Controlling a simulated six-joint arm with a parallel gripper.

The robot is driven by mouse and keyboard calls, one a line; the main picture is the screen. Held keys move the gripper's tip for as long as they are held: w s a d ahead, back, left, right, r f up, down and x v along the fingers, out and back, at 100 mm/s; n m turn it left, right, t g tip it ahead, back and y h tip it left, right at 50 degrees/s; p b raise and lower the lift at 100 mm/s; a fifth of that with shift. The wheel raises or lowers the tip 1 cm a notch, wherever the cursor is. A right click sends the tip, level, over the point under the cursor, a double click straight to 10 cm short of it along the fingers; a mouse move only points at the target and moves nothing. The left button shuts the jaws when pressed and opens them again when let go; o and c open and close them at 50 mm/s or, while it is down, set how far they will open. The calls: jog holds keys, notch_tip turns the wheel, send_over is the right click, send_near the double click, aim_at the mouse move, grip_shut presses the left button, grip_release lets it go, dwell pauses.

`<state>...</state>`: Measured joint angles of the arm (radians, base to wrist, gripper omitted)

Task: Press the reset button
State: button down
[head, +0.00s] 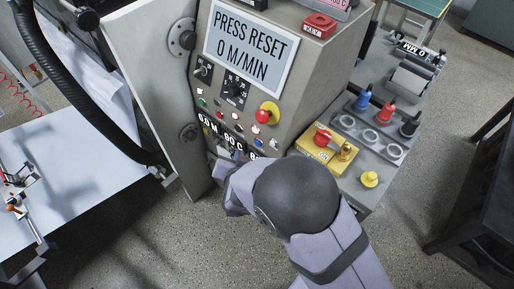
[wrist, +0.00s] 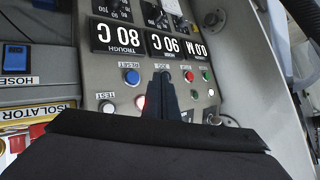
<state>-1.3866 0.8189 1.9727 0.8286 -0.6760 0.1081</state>
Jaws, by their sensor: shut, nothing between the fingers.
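The reset button, a blue round button (wrist: 132,77) with an upside-down RESET label, sits on the grey control panel (head: 200,72) in the wrist view. My gripper (wrist: 163,76) is shut and empty. Its dark fingertips show just right of the blue button in that view, over the panel, and hide part of the button row. I cannot tell whether they touch the panel. In the head view my arm reaches up to the panel's lower part, with its fingers hard to make out. A sign (head: 250,47) reads PRESS RESET 0 M/MIN.
A red emergency knob (head: 268,112) on yellow stands out on the panel. A side bench with bottles (head: 387,109) is at the right. Digital displays (wrist: 117,37) adjoin the buttons.

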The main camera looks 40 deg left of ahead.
aim_at(258, 143)
jog(key=s+f+t+b, duration=0.1)
jog(key=s+f+t, duration=0.1)
jog(key=s+f, duration=0.2)
jog(key=shift+f+n, duration=0.1)
jog(key=shift+n, duration=0.3)
jog(key=shift+w, duration=0.2)
jog(key=w+b, duration=0.2)
jog(key=w, duration=0.6)
jog(key=shift+w, duration=0.25)
jog(key=shift+w, duration=0.25)
dwell(1.9)
jog(key=shift+w, duration=0.2)
jog(key=shift+w, duration=0.4)
dwell(1.0)
jog(key=shift+s, duration=0.85)
